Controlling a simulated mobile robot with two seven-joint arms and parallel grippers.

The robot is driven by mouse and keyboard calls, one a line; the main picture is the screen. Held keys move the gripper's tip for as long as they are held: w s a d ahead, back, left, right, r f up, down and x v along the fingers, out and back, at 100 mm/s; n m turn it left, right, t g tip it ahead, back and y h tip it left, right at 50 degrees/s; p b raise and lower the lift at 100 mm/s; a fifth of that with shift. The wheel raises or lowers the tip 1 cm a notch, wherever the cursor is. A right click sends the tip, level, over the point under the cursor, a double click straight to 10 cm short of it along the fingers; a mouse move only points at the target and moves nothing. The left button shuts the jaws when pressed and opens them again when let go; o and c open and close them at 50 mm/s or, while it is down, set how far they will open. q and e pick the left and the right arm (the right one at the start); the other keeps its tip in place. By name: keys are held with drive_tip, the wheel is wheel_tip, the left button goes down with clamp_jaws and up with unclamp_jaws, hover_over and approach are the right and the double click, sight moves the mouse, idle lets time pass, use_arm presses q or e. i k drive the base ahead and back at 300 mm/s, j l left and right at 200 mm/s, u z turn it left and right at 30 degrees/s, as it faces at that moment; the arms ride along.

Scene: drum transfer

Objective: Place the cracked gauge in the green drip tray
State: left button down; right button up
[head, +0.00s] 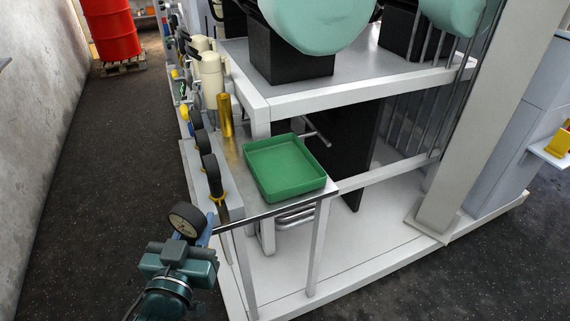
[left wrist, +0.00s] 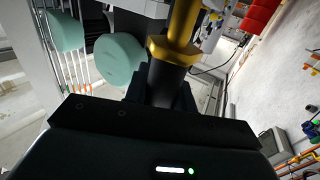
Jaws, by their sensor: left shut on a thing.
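The gauge (head: 187,219), with a round dial and dark rim, is held upright just above my left gripper (head: 181,242) at the lower left in the head view. My left gripper is shut on it. In the left wrist view a brass stem with a hex collar (left wrist: 172,50) rises from between the dark fingers (left wrist: 160,95). Any crack is too small to make out. The green drip tray (head: 286,168) lies empty on the metal shelf, up and to the right of my left gripper and apart from it. My right gripper is not in view.
A brass cylinder (head: 225,115) stands behind the tray's left side. A white frame (head: 345,92) with pale green tanks (head: 315,22) rises behind. The dark floor (head: 85,200) at left is clear.

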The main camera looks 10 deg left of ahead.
sight(291, 183)
drive_tip(key=i+l+u, duration=0.1)
drive_tip(key=l, duration=0.2)
drive_tip(key=i+l+u, duration=0.1)
drive_tip(key=l, duration=0.25)
drive_tip(key=i+l+u, duration=0.25)
drive_tip(key=l, duration=0.4)
